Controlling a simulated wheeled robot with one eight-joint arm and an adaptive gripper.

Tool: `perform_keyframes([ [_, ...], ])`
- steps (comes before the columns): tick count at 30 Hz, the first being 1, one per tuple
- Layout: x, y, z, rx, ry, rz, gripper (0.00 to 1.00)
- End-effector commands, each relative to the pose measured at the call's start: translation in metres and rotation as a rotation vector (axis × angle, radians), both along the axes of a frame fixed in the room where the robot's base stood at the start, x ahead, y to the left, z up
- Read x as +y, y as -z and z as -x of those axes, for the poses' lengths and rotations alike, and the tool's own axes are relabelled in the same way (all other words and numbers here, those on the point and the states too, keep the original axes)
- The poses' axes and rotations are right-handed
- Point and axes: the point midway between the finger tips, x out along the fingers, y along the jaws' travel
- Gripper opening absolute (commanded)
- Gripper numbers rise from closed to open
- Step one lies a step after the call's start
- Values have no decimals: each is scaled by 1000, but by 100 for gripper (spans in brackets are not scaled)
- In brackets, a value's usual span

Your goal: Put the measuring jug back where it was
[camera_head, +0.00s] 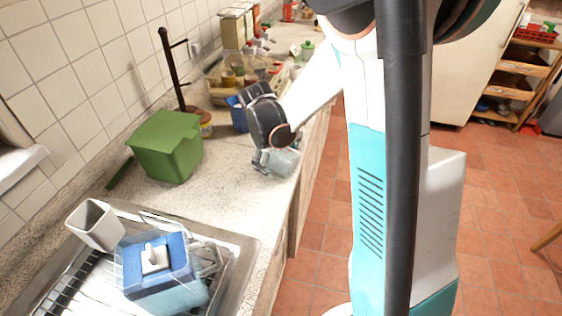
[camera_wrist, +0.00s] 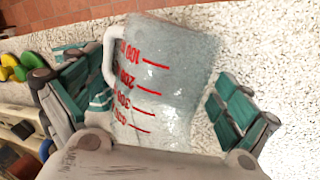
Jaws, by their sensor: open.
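The measuring jug (camera_wrist: 160,85) is clear with red markings and a whitish handle. In the wrist view it lies between the two open fingers of my gripper (camera_wrist: 158,112), with a gap showing on the right side. In the head view the jug (camera_head: 283,162) is on the speckled counter near its front edge, partly hidden by my gripper (camera_head: 264,160). My gripper is open around the jug. I cannot tell whether a finger touches it.
A green box (camera_head: 166,146) stands on the counter (camera_head: 225,190) to the left. A dark mug stand (camera_head: 174,75) and a blue item (camera_head: 238,115) are behind.

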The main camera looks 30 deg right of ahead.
Motion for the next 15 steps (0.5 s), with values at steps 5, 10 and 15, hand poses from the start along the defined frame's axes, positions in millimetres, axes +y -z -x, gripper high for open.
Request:
perform_keyframes([
  [5, -1, 2, 0, 0, -1, 0, 96],
  [10, 0, 1, 0, 0, 0, 0, 69],
  [15, 0, 1, 0, 0, 0, 0, 46],
])
